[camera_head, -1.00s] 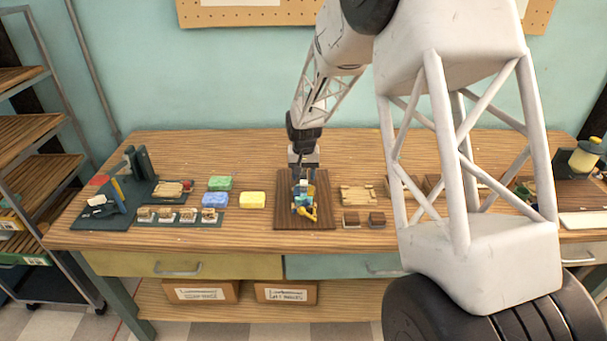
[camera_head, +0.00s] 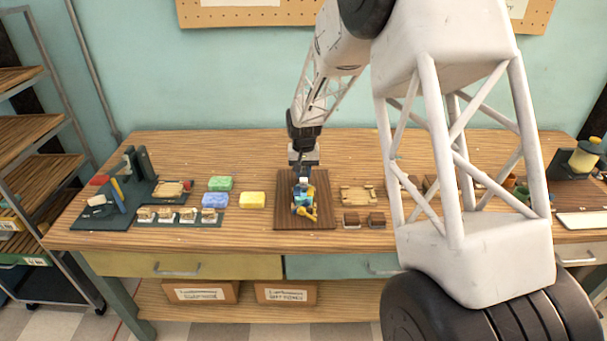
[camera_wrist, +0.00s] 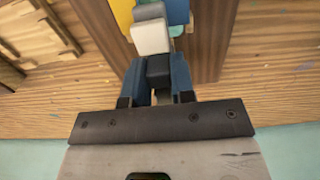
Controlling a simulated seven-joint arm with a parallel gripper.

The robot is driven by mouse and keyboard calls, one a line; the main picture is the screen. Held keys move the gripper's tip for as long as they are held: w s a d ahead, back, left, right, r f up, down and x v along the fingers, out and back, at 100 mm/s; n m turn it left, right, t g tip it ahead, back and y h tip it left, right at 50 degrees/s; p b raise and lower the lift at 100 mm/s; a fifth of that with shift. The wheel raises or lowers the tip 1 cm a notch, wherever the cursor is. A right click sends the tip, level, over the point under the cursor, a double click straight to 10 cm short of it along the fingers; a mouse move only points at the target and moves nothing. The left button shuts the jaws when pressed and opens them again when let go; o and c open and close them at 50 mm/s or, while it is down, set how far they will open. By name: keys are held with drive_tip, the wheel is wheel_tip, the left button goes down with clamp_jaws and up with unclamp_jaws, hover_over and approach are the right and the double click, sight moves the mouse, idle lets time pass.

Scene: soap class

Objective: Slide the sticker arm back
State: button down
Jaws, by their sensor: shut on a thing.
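The sticker device (camera_head: 304,203), with blue, teal, yellow and white parts, stands on a dark wooden board (camera_head: 283,215) at the middle of the bench. My gripper (camera_head: 303,177) is at its back side. In the wrist view, my blue fingers (camera_wrist: 158,76) are shut on a dark grey block (camera_wrist: 159,66), which looks like the sticker arm's handle. A white block (camera_wrist: 150,38) lies just beyond it, with yellow and blue parts further on. My gripper hides part of the handle, and the front of the device is cut off in the wrist view.
Green (camera_head: 219,183), blue (camera_head: 215,199) and yellow (camera_head: 252,200) soap bars lie left of the board. A light wooden tray (camera_head: 359,195) and two brown blocks (camera_head: 364,219) lie right. A dark green stand (camera_head: 139,170) is far left. My arm hides part of the bench's right side.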

drive_tip(key=w, duration=0.7)
drive_tip(key=shift+w+r, duration=0.1)
drive_tip(key=shift+w, duration=0.2)
drive_tip(key=c, duration=1)
unclamp_jaws()
drive_tip(key=shift+o, duration=0.2)
wheel_tip(320, 180, up, 8)
